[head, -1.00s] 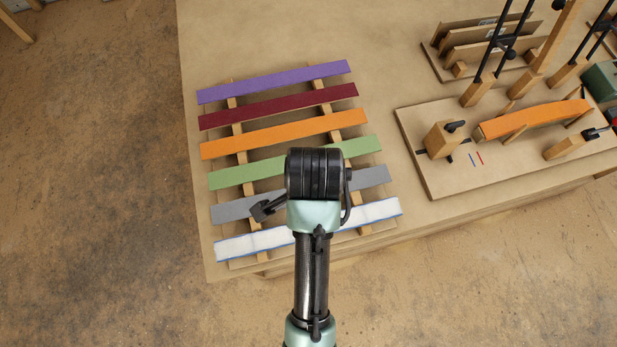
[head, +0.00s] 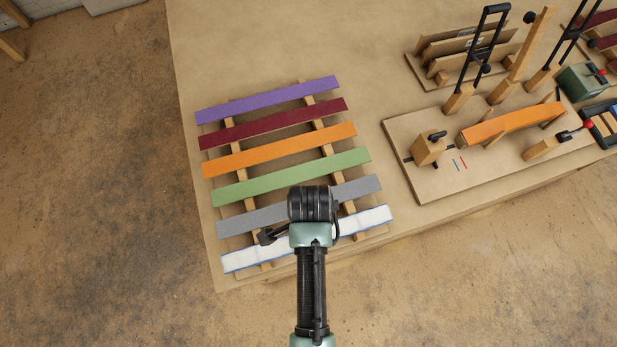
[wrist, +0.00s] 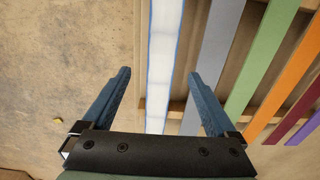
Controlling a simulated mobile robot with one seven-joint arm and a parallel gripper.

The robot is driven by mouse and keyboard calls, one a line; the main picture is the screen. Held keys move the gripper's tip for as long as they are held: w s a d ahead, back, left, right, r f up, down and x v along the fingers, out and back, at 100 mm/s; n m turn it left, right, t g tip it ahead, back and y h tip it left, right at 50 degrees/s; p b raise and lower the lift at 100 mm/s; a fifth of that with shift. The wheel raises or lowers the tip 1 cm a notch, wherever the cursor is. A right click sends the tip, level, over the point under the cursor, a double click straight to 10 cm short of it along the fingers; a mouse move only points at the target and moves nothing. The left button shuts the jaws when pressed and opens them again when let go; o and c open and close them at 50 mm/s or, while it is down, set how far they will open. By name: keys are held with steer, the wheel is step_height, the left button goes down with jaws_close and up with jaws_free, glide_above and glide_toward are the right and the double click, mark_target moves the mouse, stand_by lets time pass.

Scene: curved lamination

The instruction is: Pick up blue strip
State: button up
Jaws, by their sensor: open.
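The blue strip (head: 245,258) has a white top face with thin blue edges and is the nearest in the row of strips on a slatted wooden rack. The black wrist end of my arm covers its middle in the head view. In the wrist view the strip (wrist: 163,60) runs lengthwise between the two blue fingers of my open gripper (wrist: 158,73). The fingers are apart and empty, with the strip beyond them; the height gap is hard to judge. The fingertips are hidden in the head view.
Grey (head: 250,218), green (head: 250,185), orange (head: 250,157), dark red and purple strips lie parallel behind it on the rack (head: 347,208). A board (head: 440,185) with clamps and a curved orange piece stands to the right. The table's front edge is close to the blue strip.

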steer(key=shift+a+f+p, duration=0.1)
steer(key=shift+f+p, duration=0.25)
steer(key=shift+f, duration=2.1)
steer(key=c, duration=1.4)
steer(key=shift+c, duration=0.2)
